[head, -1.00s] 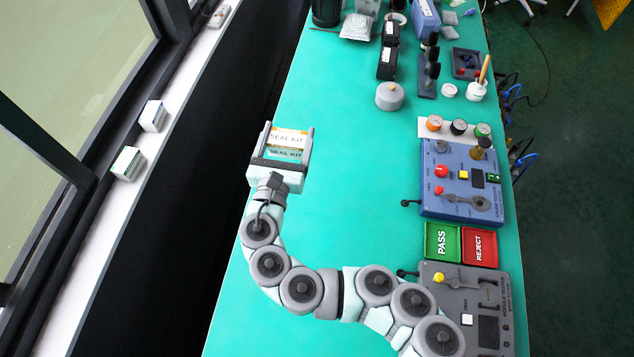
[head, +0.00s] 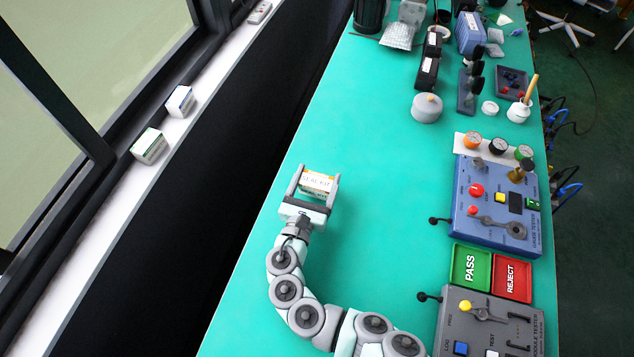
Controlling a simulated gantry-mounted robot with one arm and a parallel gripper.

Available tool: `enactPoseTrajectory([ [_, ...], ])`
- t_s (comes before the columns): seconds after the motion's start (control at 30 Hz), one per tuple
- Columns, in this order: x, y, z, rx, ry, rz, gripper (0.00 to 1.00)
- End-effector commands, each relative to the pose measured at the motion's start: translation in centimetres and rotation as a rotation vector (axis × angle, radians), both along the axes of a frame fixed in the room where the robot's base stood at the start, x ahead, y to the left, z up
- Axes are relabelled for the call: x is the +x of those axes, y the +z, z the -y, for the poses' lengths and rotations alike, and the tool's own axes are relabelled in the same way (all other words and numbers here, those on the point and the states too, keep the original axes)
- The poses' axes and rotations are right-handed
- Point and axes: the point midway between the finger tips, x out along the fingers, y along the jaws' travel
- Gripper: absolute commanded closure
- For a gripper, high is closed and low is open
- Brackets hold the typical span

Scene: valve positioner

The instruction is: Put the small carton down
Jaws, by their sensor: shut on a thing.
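The small carton (head: 318,183) is white with an orange band and lettering that reads as a seal kit. It sits between the two fingers of my gripper (head: 317,181), which is shut on it. The gripper is over the left part of the green bench top (head: 380,150), inside its left edge. I cannot tell whether the carton's underside touches the bench or hangs a little above it.
Two small cartons (head: 179,101) (head: 149,146) stand on the white window sill (head: 110,200) across a dark gap. At the right are the blue tester (head: 495,205), the green PASS tray (head: 470,283) and red REJECT tray (head: 512,278). A grey round pot (head: 427,109) stands farther back. Mid-bench is clear.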

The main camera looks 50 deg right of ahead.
Motion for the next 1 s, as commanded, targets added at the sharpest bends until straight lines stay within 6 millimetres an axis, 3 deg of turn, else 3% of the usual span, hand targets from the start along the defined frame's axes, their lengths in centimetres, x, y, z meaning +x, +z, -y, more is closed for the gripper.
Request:
enactPoseTrajectory([
  [0.1,0.07,-1.38,-0.08,-0.001,0.003,0.000,0.68],
  [0.47,0.08,-1.69,-0.10,-0.001,0.003,0.000,0.68],
  [0.5,0.05,-1.70,-0.07,0.000,0.003,-0.001,0.21],
  [0.77,0.05,-1.66,-0.06,0.000,0.002,0.000,0.01],
  [1.0,0.03,-1.56,-0.04,0.000,0.002,0.000,0.01],
])
